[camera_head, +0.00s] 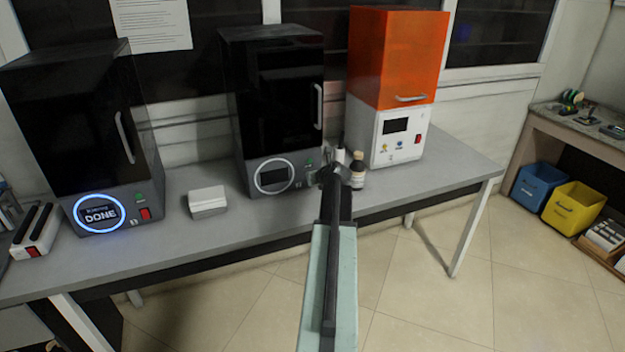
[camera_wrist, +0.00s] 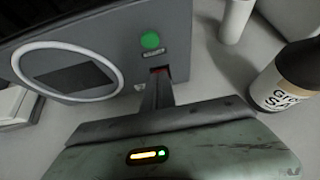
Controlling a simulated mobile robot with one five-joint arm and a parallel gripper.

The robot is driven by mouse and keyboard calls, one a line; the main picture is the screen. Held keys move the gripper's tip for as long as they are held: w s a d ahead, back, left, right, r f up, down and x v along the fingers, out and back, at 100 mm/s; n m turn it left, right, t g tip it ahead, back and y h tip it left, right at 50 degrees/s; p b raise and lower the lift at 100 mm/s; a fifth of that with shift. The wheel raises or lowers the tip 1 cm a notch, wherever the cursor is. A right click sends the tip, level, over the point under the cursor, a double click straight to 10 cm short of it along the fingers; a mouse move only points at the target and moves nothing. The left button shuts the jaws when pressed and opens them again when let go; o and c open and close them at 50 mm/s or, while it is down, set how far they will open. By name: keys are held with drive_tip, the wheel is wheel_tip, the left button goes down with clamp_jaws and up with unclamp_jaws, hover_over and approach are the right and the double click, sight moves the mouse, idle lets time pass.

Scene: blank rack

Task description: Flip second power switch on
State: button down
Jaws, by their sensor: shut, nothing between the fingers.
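The second machine (camera_head: 275,105) is a black-doored box with a grey base, in the middle of the bench. Its round ring and screen (camera_head: 273,176) look dark, with a white rim. In the wrist view its base (camera_wrist: 110,28) shows a green button (camera_wrist: 150,40) and, below it, a red power switch (camera_wrist: 161,69), mostly hidden behind my fingers. My gripper (camera_wrist: 160,77) is shut and empty, its tips right at the switch. I cannot tell whether they touch it. In the head view my gripper (camera_head: 322,167) is in front of the machine's lower right corner, hiding the switch.
A black machine (camera_head: 85,120) on the left has a lit blue ring reading DONE and a red switch (camera_head: 145,213). An orange and white machine (camera_head: 398,60) stands right. A labelled brown bottle (camera_wrist: 288,80) and a white cylinder (camera_wrist: 234,18) stand close right of my gripper.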

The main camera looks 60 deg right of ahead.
drive_tip(key=shift+w+d+r, duration=0.25)
drive_tip(key=shift+w+r, duration=0.05)
drive_tip(key=shift+w, duration=0.05)
drive_tip(key=shift+f, duration=0.1)
drive_tip(key=shift+r+p, duration=0.85)
drive_tip(key=shift+s+a, duration=0.1)
drive_tip(key=shift+a, duration=0.05)
